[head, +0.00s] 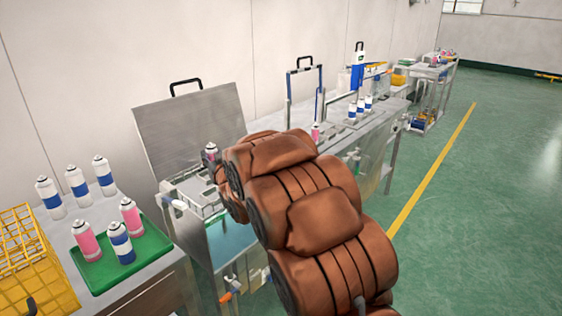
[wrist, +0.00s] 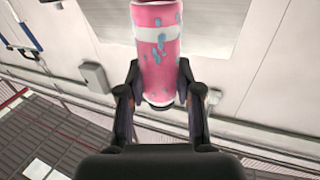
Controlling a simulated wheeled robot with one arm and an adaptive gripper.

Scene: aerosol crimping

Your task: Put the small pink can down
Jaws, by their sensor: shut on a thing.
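My gripper (wrist: 160,92) is shut on a small pink can (wrist: 158,65) in the wrist view. The can is pink with a white band and blue-green spots, and stands up between the two fingers. In the head view a pink can with a grey top (head: 211,154) shows at the left edge of my brown arm, over the metal bath with the raised lid; it looks like the held one. My arm hides the gripper there. The can's lower part is hidden in that view.
A green tray (head: 150,258) at the left holds two pink cans (head: 85,242) and a blue-banded can (head: 121,245). Several blue-banded cans (head: 77,183) stand behind it. A yellow rack (head: 30,262) is at far left. The bath's grey lid (head: 190,125) stands upright. Another pink can (head: 316,132) stands beyond my arm.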

